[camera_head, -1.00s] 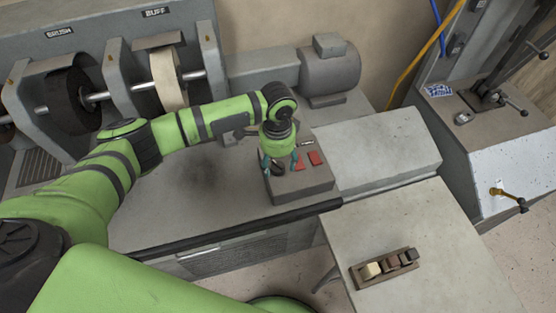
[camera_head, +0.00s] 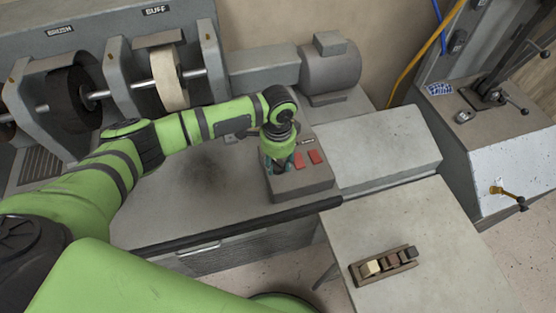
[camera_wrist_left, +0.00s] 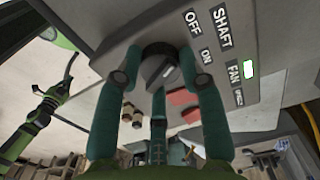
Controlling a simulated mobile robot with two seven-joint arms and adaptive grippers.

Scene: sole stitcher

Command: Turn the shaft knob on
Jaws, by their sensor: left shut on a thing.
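The shaft knob, dark and round with a raised grip bar (camera_wrist_left: 158,66), sits on the grey control box (camera_head: 303,183). OFF and ON labels are beside it in the left wrist view. My left gripper (camera_head: 277,166) points down at the box and hides the knob in the head view. In the left wrist view its teal fingers (camera_wrist_left: 160,80) are around the knob and shut on it. I cannot tell exactly which label the knob points to. Another green arm of mine shows at the left of the wrist view; its gripper (camera_wrist_left: 63,85) is small and its jaws are unclear.
Red buttons (camera_head: 307,159) are right beside my fingers. A green lamp (camera_wrist_left: 250,68) is lit by the FAN label. The brush wheel (camera_head: 72,98) and buff wheel (camera_head: 168,80) stand behind my left arm. A wooden holder (camera_head: 385,267) lies on the front table.

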